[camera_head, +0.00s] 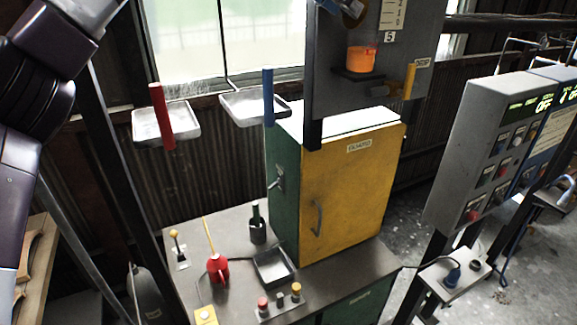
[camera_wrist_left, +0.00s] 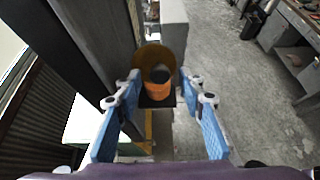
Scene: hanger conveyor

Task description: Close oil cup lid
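The oil cup (camera_head: 361,59), orange, sits on a small dark bracket on the grey panel in the head view. A round brass-coloured lid (camera_head: 347,12) stands tilted open above it, partly cut by the top edge. In the left wrist view the orange cup (camera_wrist_left: 158,89) shows a dark top, with the brass lid (camera_wrist_left: 148,54) behind it. My left gripper (camera_wrist_left: 159,80) is open, its blue fingers spread on either side of the cup with nothing between them held. In the head view only my left arm shows clearly. My right gripper is not in view.
The grey panel (camera_head: 400,45) stands close behind the cup. Below are a yellow cabinet (camera_head: 350,190) and a workbench (camera_head: 215,240) with small tools. Two hanging trays (camera_head: 185,118) with red and blue handles are to the left. A control console (camera_head: 490,130) stands at right.

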